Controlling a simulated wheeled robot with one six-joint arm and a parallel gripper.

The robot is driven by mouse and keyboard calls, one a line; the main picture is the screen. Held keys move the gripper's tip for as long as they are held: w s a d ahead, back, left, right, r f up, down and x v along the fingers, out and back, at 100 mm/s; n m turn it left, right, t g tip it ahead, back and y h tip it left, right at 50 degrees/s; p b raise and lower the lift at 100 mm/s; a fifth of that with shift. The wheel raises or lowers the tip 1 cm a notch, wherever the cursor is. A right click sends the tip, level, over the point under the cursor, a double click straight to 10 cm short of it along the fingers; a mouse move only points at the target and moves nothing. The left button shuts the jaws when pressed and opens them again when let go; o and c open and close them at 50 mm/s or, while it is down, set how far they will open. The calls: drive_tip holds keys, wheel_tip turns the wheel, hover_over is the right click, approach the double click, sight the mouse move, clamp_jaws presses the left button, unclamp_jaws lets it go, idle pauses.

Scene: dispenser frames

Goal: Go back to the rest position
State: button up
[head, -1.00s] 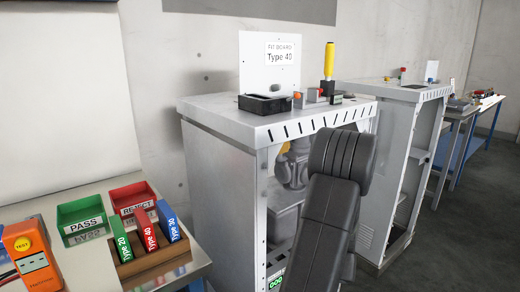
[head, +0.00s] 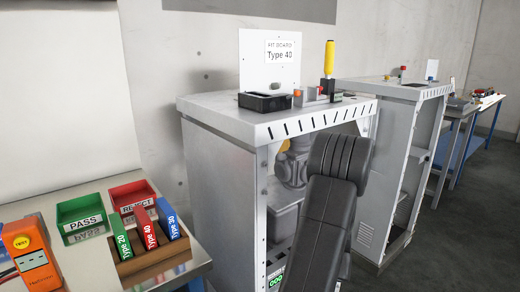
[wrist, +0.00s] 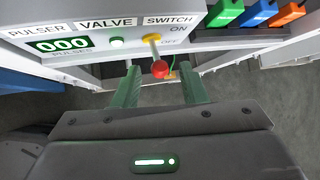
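My gripper (wrist: 159,78) shows in the wrist view with its two green fingers apart and nothing held between them. The lever is on a white panel (wrist: 105,32) labelled PULSER, VALVE and SWITCH, beside ON and OFF marks. In the head view my dark arm stands before the open cabinet, and my gripper is hidden there.
The grey cabinet (head: 222,170) carries a Type 40 fit board (head: 270,62) and a black tray (head: 265,102). At left, a bench has PASS (head: 84,217) and REJECT (head: 133,195) bins, type blocks and an orange tester (head: 30,252). A second cabinet (head: 386,150) stands right; grey floor is beyond.

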drive_tip(key=x, duration=0.3)
drive_tip(key=shift+f+b, duration=0.3)
drive_tip(key=shift+b, duration=0.05)
drive_tip(key=shift+s+d+f+t+b, duration=0.1)
drive_tip(key=shift+t+b, duration=0.2)
drive_tip(key=shift+b, duration=0.7)
drive_tip(key=s+f+t+y+b, duration=0.1)
drive_tip(key=t+b, duration=0.1)
drive_tip(key=b, duration=0.3)
drive_tip(key=s+d+f+m+t+y+b, duration=0.1)
drive_tip(key=t+y+b, duration=0.1)
drive_tip(key=b, duration=0.3)
drive_tip(key=s+f+m+t+y+b, duration=0.1)
drive_tip(key=s+t+b, duration=0.1)
drive_tip(key=t+b, duration=0.2)
drive_tip(key=shift+d+y+b, duration=0.3)
drive_tip(key=shift+y+b, duration=0.1)
drive_tip(key=shift+b, duration=0.2)
drive_tip(key=shift+s+a, duration=0.1)
drive_tip(key=shift+a, duration=0.05)
